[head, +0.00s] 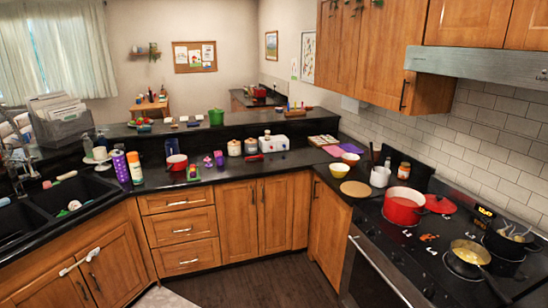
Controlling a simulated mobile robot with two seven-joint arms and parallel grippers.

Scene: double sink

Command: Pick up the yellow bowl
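The yellow bowl (339,170) stands upright on the black counter in the corner left of the stove. It looks empty. A paler bowl (350,158) stands just behind it and to the right. A round tan board or plate (355,189) lies in front of it. Neither of my grippers is in view.
A red pot (403,206) and a pan with yellow food (468,259) are on the stove (430,250). A white pitcher (380,176) stands right of the bowl. Purple and pink mats (327,157) lie behind it. The counter to its left (285,165) is mostly clear.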

